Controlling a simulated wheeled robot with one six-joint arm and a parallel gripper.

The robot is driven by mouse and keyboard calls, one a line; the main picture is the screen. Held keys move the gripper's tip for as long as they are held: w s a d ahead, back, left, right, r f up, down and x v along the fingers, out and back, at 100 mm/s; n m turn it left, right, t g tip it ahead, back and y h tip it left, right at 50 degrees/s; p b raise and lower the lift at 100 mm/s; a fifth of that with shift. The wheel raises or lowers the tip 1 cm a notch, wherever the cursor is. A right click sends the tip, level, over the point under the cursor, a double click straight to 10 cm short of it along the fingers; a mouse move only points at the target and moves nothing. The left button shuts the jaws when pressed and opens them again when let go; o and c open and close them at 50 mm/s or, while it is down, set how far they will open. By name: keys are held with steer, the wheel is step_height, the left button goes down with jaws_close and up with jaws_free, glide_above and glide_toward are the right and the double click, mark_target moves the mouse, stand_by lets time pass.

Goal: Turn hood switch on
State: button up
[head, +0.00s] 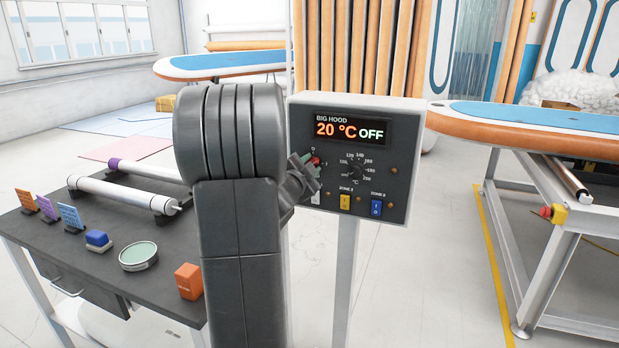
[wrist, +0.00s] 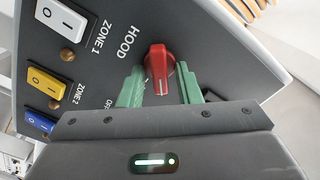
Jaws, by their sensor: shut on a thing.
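The hood control panel (head: 398,158) stands on a post at centre right, its display (head: 350,130) reading "BIG HOOD 20 °C OFF". The red hood switch (wrist: 160,68) is a rotary knob beside the word HOOD in the wrist view. In the head view the knob (head: 316,161) shows only partly behind my gripper. My gripper (wrist: 160,85) has its green fingers on either side of the red knob and is shut on it. The OFF mark is partly covered by a finger. My arm hides the panel's left part in the head view.
The panel also carries a temperature dial (head: 356,170), a yellow zone 2 switch (head: 345,202) and a blue zone 3 switch (head: 376,208). A dark table (head: 120,290) with rollers and small items stands at left. A board bench (head: 530,130) stands at right.

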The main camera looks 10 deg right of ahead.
steer(key=shift+d+f+m+b, duration=0.1)
steer(key=shift+m+b, duration=1.25)
steer(key=shift+m, duration=0.55)
steer(key=shift+f+m+b, duration=0.1)
steer(key=shift+m+b, duration=1.25)
steer(key=shift+m, duration=0.55)
steer(key=o, duration=0.6)
steer(key=shift+s, duration=0.1)
steer(key=v, duration=1.3)
steer(key=shift+s+a, duration=0.25)
steer(key=shift+s, duration=0.05)
